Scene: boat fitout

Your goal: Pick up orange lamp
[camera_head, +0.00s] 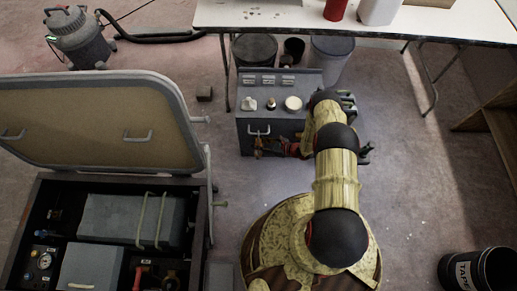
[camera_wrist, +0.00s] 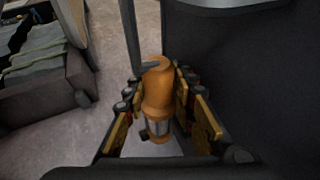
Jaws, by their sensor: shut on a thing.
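The orange lamp (camera_wrist: 158,88) is upright in the wrist view, with an orange body and a clear, caged lower part. My gripper (camera_wrist: 161,108) is shut on it, with one yellow-padded finger on each side. A grey bar (camera_wrist: 131,40) passes close by the lamp's top, where a small dark hook shows; I cannot tell whether they touch. In the head view, my gripper (camera_head: 271,147) is at the front of the grey cabinet, just below its handle (camera_head: 258,132). The lamp is small there and mostly hidden.
The grey cabinet (camera_head: 246,142) has several knobs on top. An open-lidded locker (camera_head: 197,240) of equipment lies at the left. A white table (camera_head: 300,14) stands behind, with bins below. A black tub (camera_head: 480,272) is at lower right.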

